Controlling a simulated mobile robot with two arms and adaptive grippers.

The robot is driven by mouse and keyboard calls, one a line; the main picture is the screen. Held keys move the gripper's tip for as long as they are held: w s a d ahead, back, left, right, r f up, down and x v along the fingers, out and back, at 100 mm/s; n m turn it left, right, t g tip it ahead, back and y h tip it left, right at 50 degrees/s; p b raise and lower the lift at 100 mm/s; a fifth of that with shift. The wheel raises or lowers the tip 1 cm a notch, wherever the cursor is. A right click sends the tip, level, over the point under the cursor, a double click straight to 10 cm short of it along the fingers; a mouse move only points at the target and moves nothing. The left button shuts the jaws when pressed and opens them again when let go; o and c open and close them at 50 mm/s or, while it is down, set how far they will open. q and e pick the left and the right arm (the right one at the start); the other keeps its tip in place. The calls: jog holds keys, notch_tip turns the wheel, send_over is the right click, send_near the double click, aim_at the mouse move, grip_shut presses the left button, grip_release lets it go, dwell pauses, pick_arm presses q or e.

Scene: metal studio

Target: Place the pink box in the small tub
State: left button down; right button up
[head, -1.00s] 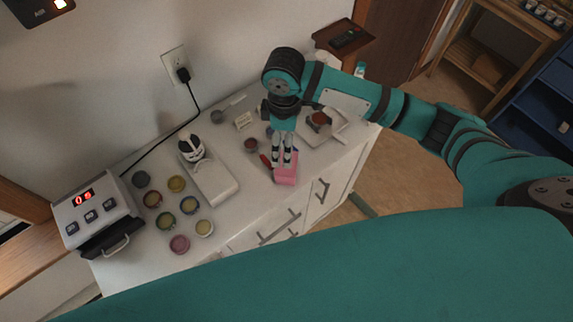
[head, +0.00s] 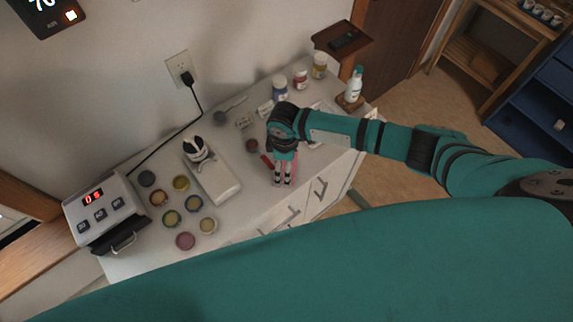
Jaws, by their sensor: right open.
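The pink box (head: 293,165) is near the front edge of the white counter, mostly hidden behind my right gripper; only some pink shows around the fingers. My right gripper (head: 282,183) is open and points down over the box. I cannot tell whether its fingers touch the box. Several small round tubs with coloured contents, such as a pink one (head: 186,241), stand on the left part of the counter. I cannot tell which container is the small tub; part of the counter's right side is behind my right arm. My left gripper is not in view.
A white device (head: 213,178) stands mid-counter. A box with a red display (head: 98,207) is at the left end. Jars (head: 280,88) and a white bottle (head: 354,84) stand at the back right. A red item (head: 267,161) lies beside my right gripper.

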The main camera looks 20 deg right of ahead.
jog(key=shift+r, duration=0.1)
jog(key=c, duration=1.3)
